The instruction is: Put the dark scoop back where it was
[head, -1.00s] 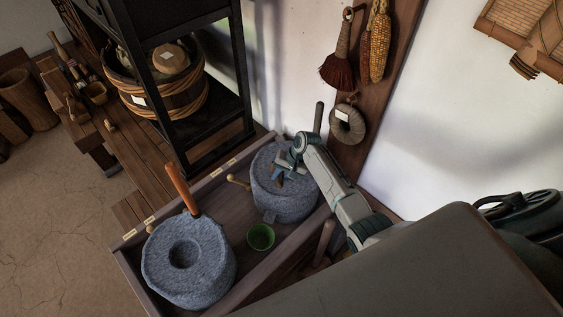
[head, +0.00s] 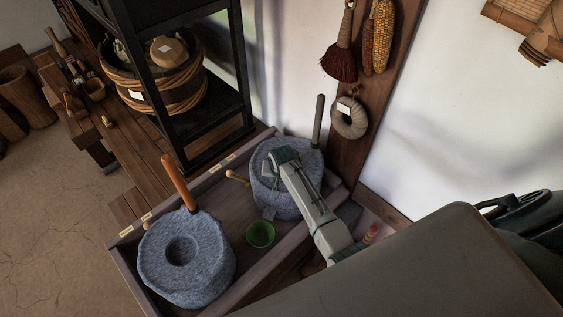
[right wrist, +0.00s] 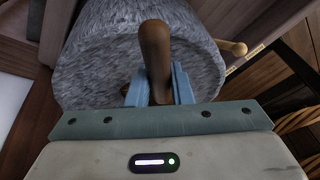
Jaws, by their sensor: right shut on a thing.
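A dark brown handle, taken to be the dark scoop's (right wrist: 156,60), stands up between the blue fingers of my right gripper (right wrist: 152,88), which is shut on it. The rest of the scoop is hidden. Behind it in the right wrist view is the grey far quern (right wrist: 100,50). In the head view, my right gripper (head: 270,170) is over the far quern (head: 305,203), and my arm hides most of what it holds. I cannot tell whether the scoop touches the stone. My left gripper is not in view.
The near quern (head: 205,265), with an orange-brown upright handle (head: 180,183), stands in the wooden trough (head: 125,265). A green bowl (head: 260,234) sits between the querns.

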